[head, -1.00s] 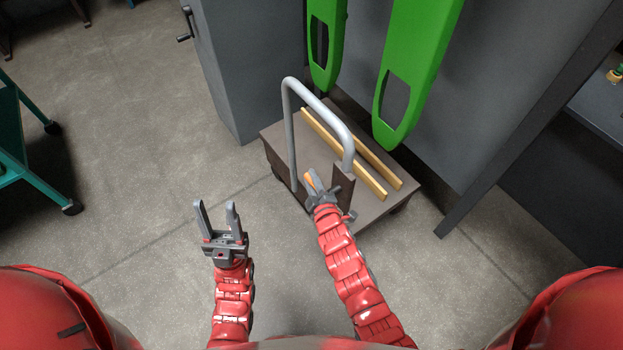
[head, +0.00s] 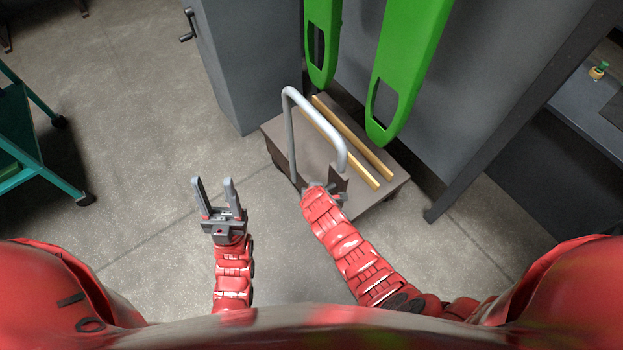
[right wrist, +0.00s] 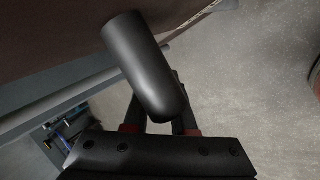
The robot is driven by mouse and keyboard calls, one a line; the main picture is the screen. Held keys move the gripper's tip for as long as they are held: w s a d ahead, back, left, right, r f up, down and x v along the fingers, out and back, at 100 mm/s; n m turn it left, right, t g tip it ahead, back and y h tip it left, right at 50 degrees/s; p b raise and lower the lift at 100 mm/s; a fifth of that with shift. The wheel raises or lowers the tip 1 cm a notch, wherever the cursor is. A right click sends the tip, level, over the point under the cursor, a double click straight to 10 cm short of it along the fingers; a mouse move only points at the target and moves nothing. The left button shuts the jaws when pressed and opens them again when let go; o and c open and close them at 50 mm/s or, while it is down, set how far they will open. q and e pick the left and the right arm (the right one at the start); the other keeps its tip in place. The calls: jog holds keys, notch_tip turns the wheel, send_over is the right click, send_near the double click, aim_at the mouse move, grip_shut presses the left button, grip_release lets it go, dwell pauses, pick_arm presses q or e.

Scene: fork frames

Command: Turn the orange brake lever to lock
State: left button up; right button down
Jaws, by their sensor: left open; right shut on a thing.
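The flatbed cart (head: 382,203) stands at the centre of the head view, with a grey push handle (head: 290,135) at its near left end. My right gripper (head: 320,188) is at the cart's near end, below the handle, shut on the brake lever. No orange shows now; the gripper and wrist hide the lever in the head view. In the right wrist view, a dark rounded bar (right wrist: 148,70) crosses in front of the fingers and hides their tips. My left gripper (head: 213,184) is open and empty over the floor, left of the cart.
Two wooden strips (head: 352,150) lie on the cart deck. Two green forks (head: 410,65) hang above its far side. A grey cabinet (head: 240,70) stands behind, and a teal trolley (head: 40,170) is at the left.

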jog(key=shift+s+d+f+g+h, duration=0.1)
jog(key=shift+s+g+h, duration=0.1)
jog(key=shift+g, duration=0.2)
jog(key=shift+s+f+g+h, duration=0.1)
jog(key=shift+g+h, duration=0.1)
jog(key=shift+g, duration=0.2)
jog(key=shift+s+d+f+n+g+h+b, duration=0.25)
jog(key=shift+s+d+g+h+b, duration=0.3)
jog(key=shift+g+b, duration=0.4)
jog(key=shift+s+d+f+n+g+h+b, duration=0.25)
jog(key=shift+s+g+h+b, duration=0.25)
jog(key=shift+g+h+b, duration=0.4)
jog(key=shift+s+d+f+n+g+h+b, duration=0.2)
jog(key=shift+s+d+f+g+h+b, duration=0.25)
jog(key=shift+g+b, duration=0.5)
jog(key=shift+s+r, duration=0.15)
jog(key=shift+r, duration=0.05)
jog(key=c, duration=0.7)
grip_release()
jog(key=shift+c, duration=0.2)
jog(key=shift+r, duration=0.1)
